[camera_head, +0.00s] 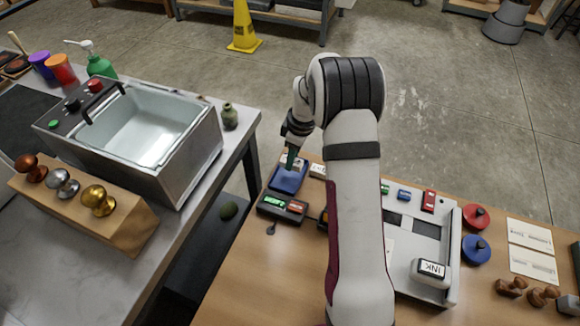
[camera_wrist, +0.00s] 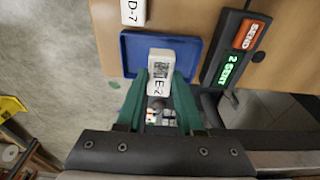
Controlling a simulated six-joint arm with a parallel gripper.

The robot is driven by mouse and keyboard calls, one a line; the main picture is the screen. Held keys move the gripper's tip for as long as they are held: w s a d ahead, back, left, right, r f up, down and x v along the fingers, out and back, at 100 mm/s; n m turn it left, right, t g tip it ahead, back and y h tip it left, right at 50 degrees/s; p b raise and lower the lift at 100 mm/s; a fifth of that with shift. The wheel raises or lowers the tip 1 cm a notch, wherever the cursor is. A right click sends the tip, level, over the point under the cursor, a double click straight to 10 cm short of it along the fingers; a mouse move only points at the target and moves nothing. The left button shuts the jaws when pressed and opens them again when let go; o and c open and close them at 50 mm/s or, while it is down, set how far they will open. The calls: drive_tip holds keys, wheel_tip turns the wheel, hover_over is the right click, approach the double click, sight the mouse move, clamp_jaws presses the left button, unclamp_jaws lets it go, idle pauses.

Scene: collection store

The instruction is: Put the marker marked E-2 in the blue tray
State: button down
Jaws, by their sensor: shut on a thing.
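The marker marked E-2 (camera_wrist: 163,62) is a small white block with a dark printed patch. My gripper (camera_wrist: 160,82) has green fingers, shut on its sides. In the head view my gripper (camera_head: 291,160) is at the blue tray (camera_head: 287,181), near the table's far left corner. I cannot tell whether the marker touches the tray floor. The fingers hide part of the tray's near side.
A white marker D-7 (camera_wrist: 133,12) lies just outside the tray. A dark device (camera_wrist: 233,48) with an orange SEND button and a green display stands close by on the other side. A grey tray (camera_head: 449,262) with an ink block is farther right. The floor drops away beyond the table edge.

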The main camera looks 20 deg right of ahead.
drive_tip(key=shift+w+a+f, duration=0.3)
drive_tip(key=shift+f, duration=2)
drive_tip(key=c, duration=0.5)
unclamp_jaws()
drive_tip(key=shift+f, duration=0.1)
drive_tip(key=shift+c, duration=0.2)
